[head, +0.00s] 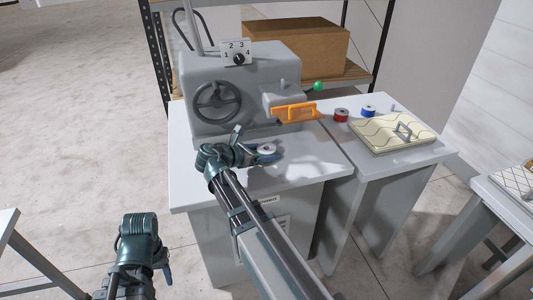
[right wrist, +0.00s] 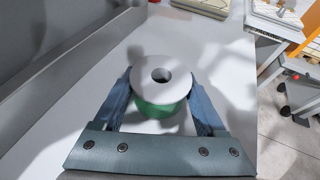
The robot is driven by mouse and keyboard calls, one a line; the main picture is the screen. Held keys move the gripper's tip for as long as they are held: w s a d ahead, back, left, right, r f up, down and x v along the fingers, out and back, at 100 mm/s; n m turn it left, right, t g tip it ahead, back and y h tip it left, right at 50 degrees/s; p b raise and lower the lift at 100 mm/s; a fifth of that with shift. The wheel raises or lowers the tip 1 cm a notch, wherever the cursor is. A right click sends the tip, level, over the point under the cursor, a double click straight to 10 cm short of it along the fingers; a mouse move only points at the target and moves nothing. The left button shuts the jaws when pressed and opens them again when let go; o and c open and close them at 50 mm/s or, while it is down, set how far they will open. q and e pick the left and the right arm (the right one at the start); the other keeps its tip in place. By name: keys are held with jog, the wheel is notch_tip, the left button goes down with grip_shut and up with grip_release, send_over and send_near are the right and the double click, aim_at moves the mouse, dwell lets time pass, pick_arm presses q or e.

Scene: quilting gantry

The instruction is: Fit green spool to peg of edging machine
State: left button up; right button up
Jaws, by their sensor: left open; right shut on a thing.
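The green spool (right wrist: 160,84) has a white flange with a dark centre hole and a green side below. My right gripper (right wrist: 159,108) is shut on it, one blue finger on each side, with the flange facing the wrist camera. In the head view the spool (head: 267,149) is over the front of the grey table, at my right gripper (head: 259,152). The grey edging machine (head: 226,75) stands behind it, with a handwheel and a numbered dial. A short upright pin (head: 283,83) shows on its right part. My left gripper (head: 166,272) is open and low at the left, away from the table.
An orange guard (head: 295,112) and a green knob (head: 318,87) project at the machine's right. A red spool (head: 341,115), a blue spool (head: 368,111) and a quilted pad (head: 385,137) lie on the right-hand table. A cardboard box (head: 300,48) sits on the shelf behind.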

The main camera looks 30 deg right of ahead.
aim_at(265, 152)
jog(key=c, duration=0.4)
jog(key=shift+r, duration=0.15)
jog(key=shift+r+p, duration=0.6)
jog(key=shift+p, duration=0.15)
notch_tip(265, 152, up, 3)
jog(key=p, duration=0.3)
jog(key=shift+s+a+f+b, duration=0.3)
jog(key=shift+s+a+f, duration=0.05)
jog(key=shift+s+a, duration=0.45)
jog(key=s+a, duration=0.6)
jog(key=a, duration=0.1)
jog(key=s+a+r+p, duration=0.1)
jog(key=s+a, duration=0.1)
jog(key=a, duration=0.1)
jog(key=shift+s+a+r, duration=0.1)
jog(key=shift+s+a, duration=0.15)
jog(key=shift+s, duration=0.15)
